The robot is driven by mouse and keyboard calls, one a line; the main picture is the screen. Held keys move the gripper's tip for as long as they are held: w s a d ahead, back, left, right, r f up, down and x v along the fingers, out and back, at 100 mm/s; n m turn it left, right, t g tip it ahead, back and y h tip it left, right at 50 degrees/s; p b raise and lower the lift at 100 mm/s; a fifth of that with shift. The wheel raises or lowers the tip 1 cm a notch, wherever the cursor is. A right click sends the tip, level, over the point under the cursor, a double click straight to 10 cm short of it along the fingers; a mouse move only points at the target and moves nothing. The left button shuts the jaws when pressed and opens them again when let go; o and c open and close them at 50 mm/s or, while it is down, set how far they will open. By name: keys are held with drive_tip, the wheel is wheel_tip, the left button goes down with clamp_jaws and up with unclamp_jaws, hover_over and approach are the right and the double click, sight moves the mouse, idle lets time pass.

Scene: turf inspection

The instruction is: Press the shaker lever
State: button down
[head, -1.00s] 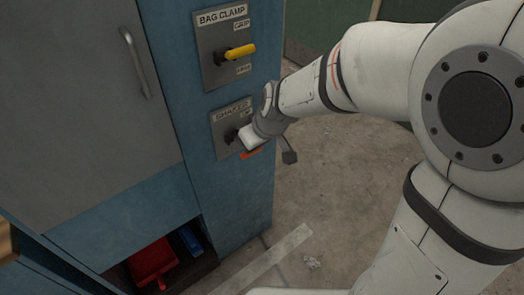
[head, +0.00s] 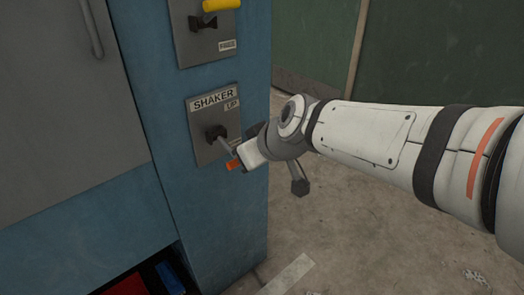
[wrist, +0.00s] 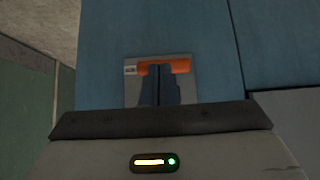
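The shaker panel (head: 201,121) is a grey plate on the blue cabinet, labelled SHAKER, with UP at its upper right. Its lower label is mostly hidden. The lever has a dark pivot (head: 215,133) and an orange handle (head: 235,165), low beside the plate's lower right. My gripper (head: 230,149) is at the lever and partly covers it. In the wrist view the orange handle (wrist: 181,67) lies crosswise behind my fingertips (wrist: 160,70). The fingers are close together and look shut, with nothing seen between them. Whether they touch the handle is unclear.
The bag clamp panel with a yellow lever (head: 221,4) is above the shaker panel. A grey door (head: 50,100) is at the left. A red bin (head: 127,286) and a blue bin (head: 170,278) sit in the low opening.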

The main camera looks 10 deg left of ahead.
drive_tip(key=shift+s+f+b, duration=0.1)
drive_tip(key=shift+f+b, duration=0.75)
drive_tip(key=shift+b, duration=0.05)
drive_tip(key=shift+r, duration=0.1)
